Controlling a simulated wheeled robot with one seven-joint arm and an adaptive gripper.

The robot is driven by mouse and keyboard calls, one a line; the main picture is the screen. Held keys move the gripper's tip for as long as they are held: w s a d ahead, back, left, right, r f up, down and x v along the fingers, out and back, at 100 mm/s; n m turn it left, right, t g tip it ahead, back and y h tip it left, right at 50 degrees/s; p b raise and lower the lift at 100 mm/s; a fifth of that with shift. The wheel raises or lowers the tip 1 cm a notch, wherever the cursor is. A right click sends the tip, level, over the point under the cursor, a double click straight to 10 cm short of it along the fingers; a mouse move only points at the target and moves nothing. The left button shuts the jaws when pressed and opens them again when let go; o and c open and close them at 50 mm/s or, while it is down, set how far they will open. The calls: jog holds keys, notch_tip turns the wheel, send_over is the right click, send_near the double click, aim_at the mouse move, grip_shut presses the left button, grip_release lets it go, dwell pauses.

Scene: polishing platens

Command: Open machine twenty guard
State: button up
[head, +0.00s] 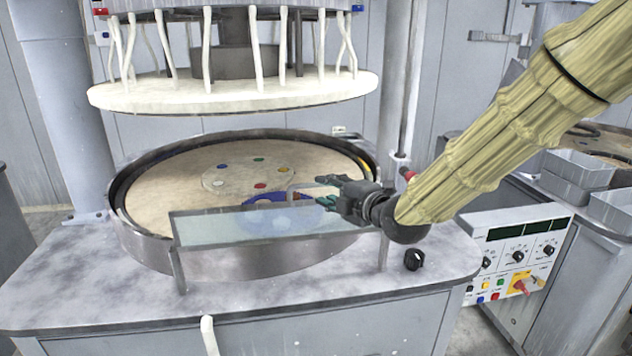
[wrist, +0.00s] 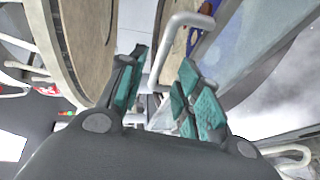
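The guard (head: 215,230) is a clear panel on posts, standing upright along the front of the round platen in the head view. It also shows at the upper right of the wrist view (wrist: 255,45). My gripper (head: 322,190) is at the panel's right end, near its top edge, pointing left. In the wrist view my gripper (wrist: 160,78) has its teal-padded fingers apart. A pale bent handle (wrist: 172,35) reaches down between the fingertips. I cannot tell whether either finger touches it. No machine number is readable.
The tan platen (head: 160,195) lies behind the guard, with a white upper disc (head: 235,92) above it. A black knob (head: 414,260) sits on the bench top to the right. A control panel (head: 515,255) and grey trays (head: 580,165) are farther right.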

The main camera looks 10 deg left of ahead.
aim_at(318, 186)
jog(key=shift+p+x, duration=1)
jog(key=shift+x, duration=2)
grip_shut()
